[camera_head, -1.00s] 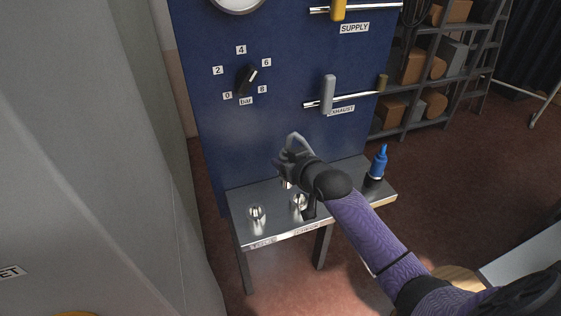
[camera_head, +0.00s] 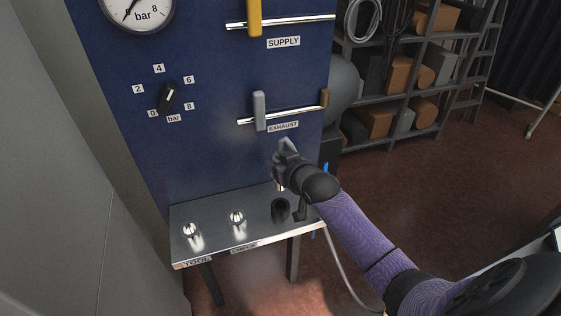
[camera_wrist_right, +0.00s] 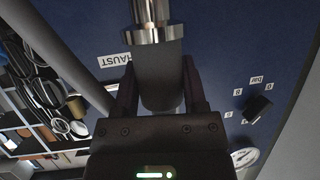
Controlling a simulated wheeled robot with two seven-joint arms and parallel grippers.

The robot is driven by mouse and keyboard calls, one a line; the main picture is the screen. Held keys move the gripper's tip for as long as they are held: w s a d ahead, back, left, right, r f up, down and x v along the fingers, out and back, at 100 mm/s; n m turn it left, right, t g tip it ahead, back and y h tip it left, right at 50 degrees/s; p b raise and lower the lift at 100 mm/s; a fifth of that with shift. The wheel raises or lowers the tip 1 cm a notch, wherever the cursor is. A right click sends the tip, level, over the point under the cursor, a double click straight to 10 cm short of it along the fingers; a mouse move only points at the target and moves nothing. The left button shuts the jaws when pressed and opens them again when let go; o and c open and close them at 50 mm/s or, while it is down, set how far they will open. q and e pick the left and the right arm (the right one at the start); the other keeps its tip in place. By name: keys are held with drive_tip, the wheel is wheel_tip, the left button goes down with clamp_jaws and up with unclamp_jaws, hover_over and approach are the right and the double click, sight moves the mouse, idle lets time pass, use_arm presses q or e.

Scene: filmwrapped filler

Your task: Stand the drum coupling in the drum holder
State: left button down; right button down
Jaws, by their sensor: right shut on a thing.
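My right gripper (camera_head: 284,172) is shut on a coupling with a grey body. In the right wrist view this coupling (camera_wrist_right: 154,32) has a bright metal collar and end, and its grey body sits between the fingers. In the head view the gripper hides most of it. Its end shows just above a dark round holder (camera_head: 281,208) on the metal bench, and the two look apart. The arm covers this holder's label, so I cannot read whether it is the drum one. My left gripper is not in view.
Two shiny metal fittings (camera_head: 191,232) and (camera_head: 237,218) stand on the bench (camera_head: 212,235) to the left. A blue item shows partly behind my arm. The blue panel (camera_head: 200,60) behind carries a gauge, a dial and levers. A grey hose hangs at the right.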

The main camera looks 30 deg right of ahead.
sight(280, 189)
drive_tip(key=shift+f+b, duration=1.85)
drive_tip(key=shift+f, duration=0.65)
drive_tip(key=shift+f+b, duration=0.5)
drive_tip(key=shift+f, duration=0.2)
drive_tip(key=shift+f+b, duration=0.9)
drive_tip(key=shift+f, duration=0.65)
drive_tip(key=shift+f, duration=0.3)
